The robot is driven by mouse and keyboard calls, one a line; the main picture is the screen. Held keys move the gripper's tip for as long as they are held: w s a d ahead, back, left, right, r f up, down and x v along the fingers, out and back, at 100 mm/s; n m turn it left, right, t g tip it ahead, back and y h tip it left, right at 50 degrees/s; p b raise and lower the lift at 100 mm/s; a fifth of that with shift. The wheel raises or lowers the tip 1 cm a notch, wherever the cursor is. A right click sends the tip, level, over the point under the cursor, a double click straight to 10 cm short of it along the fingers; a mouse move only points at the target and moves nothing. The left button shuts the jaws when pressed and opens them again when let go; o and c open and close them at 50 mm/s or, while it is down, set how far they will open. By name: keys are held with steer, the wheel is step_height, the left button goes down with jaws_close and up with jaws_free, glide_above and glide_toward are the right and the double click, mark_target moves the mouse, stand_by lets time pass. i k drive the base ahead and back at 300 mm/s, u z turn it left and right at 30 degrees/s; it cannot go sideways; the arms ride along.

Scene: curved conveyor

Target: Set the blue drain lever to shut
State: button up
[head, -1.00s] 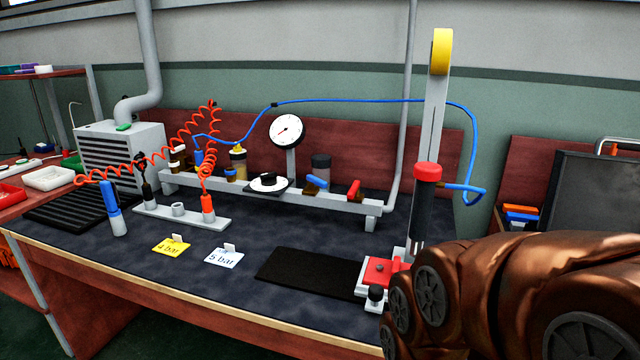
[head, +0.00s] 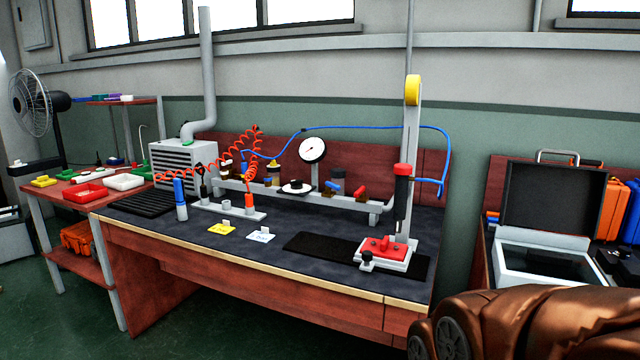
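A small blue lever (head: 331,187) is on the grey rail at the back of the workbench (head: 290,228), left of a red lever (head: 360,191). It sits below a dark cylinder (head: 338,176). At this size I cannot tell exactly how the blue lever is turned. Another small blue part (head: 268,181) shows under the yellow-capped filter, left of the white dial disc (head: 296,187). My copper-coloured arm fills the lower right corner, well in front of and apart from the levers. My gripper is out of the picture.
A red-based press (head: 386,247) with a tall post stands at the bench's right front. A pressure gauge (head: 313,149), coiled red hose (head: 222,148) and yellow card (head: 222,228) are left of it. An open case (head: 545,262) is at the right. Green floor is clear at lower left.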

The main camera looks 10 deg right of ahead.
mark_target(329, 185)
steer(key=u, duration=0.6)
steer(key=i, duration=1.45)
steer(key=z, duration=0.2)
